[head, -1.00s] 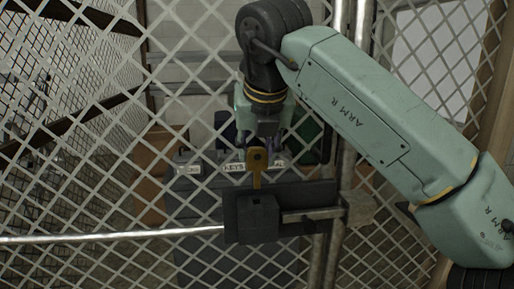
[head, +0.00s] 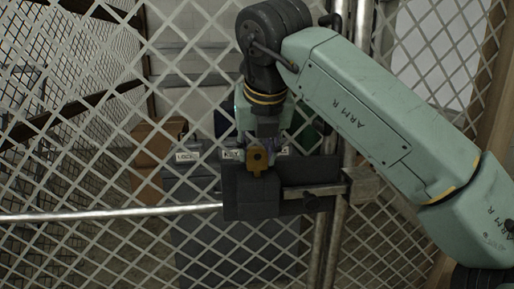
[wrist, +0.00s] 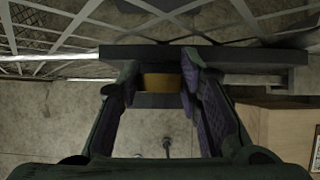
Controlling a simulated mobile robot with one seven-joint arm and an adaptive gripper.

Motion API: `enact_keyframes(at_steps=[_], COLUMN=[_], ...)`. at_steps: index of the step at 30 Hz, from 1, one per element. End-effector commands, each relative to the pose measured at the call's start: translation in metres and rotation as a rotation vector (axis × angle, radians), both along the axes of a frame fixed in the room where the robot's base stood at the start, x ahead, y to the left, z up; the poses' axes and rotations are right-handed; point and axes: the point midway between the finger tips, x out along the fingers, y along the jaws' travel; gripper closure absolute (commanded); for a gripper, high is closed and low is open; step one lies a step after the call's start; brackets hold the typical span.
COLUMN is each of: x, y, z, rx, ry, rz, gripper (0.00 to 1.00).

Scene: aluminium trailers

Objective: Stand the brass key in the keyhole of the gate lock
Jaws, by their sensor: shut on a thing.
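The brass key (head: 257,161) is upright at the top of the gate lock's dark block (head: 257,195). My gripper (head: 262,150) points down from above and is shut on the key's head. In the wrist view the key (wrist: 160,82) shows as a brown band between my gripper's fingers (wrist: 160,74), with the dark lock (wrist: 230,54) behind.
A wire-mesh gate (head: 120,190) fills the view, with a metal rail (head: 120,214) and posts (head: 334,240). A latch bar (head: 312,190) runs right from the lock. Labelled dark bins (head: 190,180) and a cardboard box (head: 155,140) stand behind the mesh.

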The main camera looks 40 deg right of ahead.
Motion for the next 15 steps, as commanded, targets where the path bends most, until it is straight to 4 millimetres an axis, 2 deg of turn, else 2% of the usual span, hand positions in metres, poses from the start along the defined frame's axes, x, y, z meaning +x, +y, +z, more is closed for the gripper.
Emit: enact_keyframes(at_steps=[11,12,15], x=[0.0000,0.0001,0.0001], y=[0.0000,0.0000,0.0001], z=[-0.0031,-0.0031,-0.0030], rx=[-0.001,-0.001,-0.001], ry=[-0.001,-0.001,-0.001], rz=[0.000,0.000,0.000], gripper=[0.96,0.65,0.59])
